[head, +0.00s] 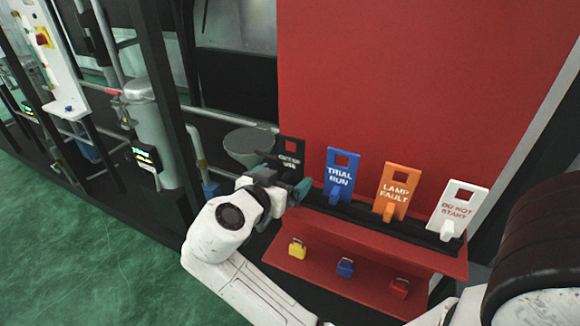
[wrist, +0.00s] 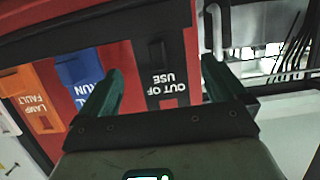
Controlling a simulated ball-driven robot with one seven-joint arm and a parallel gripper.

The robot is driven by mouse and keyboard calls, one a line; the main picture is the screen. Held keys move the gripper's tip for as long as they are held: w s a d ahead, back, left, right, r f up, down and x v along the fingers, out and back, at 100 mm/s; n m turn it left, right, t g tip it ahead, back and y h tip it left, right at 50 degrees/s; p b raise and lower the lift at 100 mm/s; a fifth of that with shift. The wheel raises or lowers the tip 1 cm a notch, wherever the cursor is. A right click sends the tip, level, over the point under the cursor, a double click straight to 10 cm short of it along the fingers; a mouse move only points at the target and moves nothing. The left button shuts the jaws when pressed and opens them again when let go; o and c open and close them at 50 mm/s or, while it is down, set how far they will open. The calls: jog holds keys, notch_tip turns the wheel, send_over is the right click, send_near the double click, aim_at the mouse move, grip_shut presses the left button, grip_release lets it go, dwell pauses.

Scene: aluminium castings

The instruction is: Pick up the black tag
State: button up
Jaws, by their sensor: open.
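The black tag (head: 291,151) stands at the left end of a row of tags on the red board's ledge, partly hidden behind my gripper (head: 284,186) in the head view. In the wrist view the black tag (wrist: 164,62) appears upside down with the words "OUT OF USE". My gripper's two green fingers (wrist: 158,88) are open, one on each side of the tag in that view. Nothing is between the fingers that I can see as held. Whether the fingertips touch the tag cannot be told.
A blue "TRIAL RUN" tag (head: 340,174) is close to the right of my gripper, then an orange tag (head: 393,190) and a white tag (head: 458,208). Small padlocks (head: 345,268) sit on the lower red shelf (head: 320,277). A grey funnel (head: 248,146) is behind my wrist.

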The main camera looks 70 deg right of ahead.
aim_at(290, 174)
jog(key=shift+f+p+x, duration=0.15)
jog(key=shift+p+x, duration=0.3)
jog(key=shift+x, duration=0.85)
jog(key=shift+f+p+x, duration=0.15)
jog(key=shift+p+x, duration=0.3)
jog(key=shift+x, duration=0.85)
jog(key=shift+w+a, duration=0.1)
jog(key=shift+a, duration=0.05)
jog(key=c, duration=1.1)
jog(key=shift+o, duration=0.2)
jog(key=shift+r, duration=0.1)
